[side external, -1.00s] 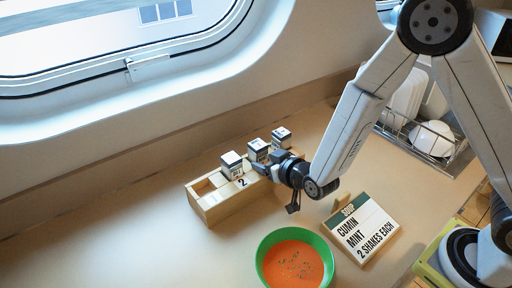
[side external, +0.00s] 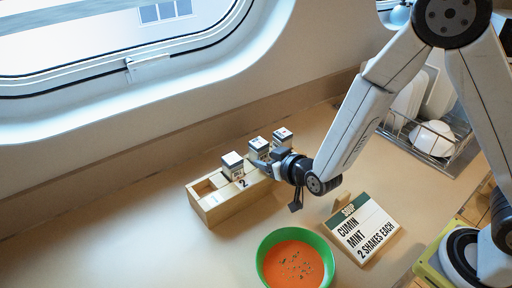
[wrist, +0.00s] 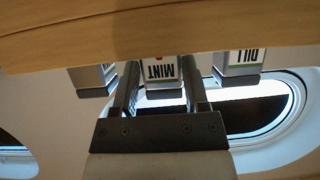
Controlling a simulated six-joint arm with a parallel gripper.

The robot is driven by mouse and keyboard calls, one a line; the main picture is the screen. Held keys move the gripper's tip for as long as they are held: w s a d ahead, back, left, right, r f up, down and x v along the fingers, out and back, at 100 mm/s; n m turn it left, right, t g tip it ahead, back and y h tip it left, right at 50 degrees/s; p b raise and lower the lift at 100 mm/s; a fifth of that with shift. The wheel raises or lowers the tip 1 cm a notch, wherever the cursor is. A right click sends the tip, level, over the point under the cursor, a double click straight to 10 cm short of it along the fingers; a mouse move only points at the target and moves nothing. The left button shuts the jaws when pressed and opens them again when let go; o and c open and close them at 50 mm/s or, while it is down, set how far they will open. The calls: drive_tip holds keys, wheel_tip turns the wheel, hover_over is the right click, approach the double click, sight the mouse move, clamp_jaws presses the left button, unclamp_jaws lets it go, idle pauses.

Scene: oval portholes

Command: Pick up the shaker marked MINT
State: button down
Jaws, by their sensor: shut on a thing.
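The MINT shaker (wrist: 161,72) is a small white block with a dark cap, its label upside down in the wrist view. It sits between the two fingers of my gripper (wrist: 155,92), which is shut on it. In the side view it is the middle shaker (side external: 258,146) of three, upright at the wooden rack, partly hidden by my gripper (side external: 268,162). Whether its base clears the rack is hard to tell. A DILL shaker (wrist: 238,64) and another shaker (wrist: 92,78), its label unreadable, stand on either side.
A green bowl (side external: 263,250) of red soup stands in front. A sign (side external: 361,231) reads SOUP, CUMIN, MINT, 2 SHAKES EACH. A dish rack (side external: 430,140) is at the right. The window wall rises behind.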

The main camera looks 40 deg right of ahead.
wheel_tip(320, 180, up, 9)
drive_tip(key=shift+f, duration=0.2)
idle(0.4)
drive_tip(key=shift+w, duration=0.1)
drive_tip(key=shift+d, duration=0.15)
idle(0.3)
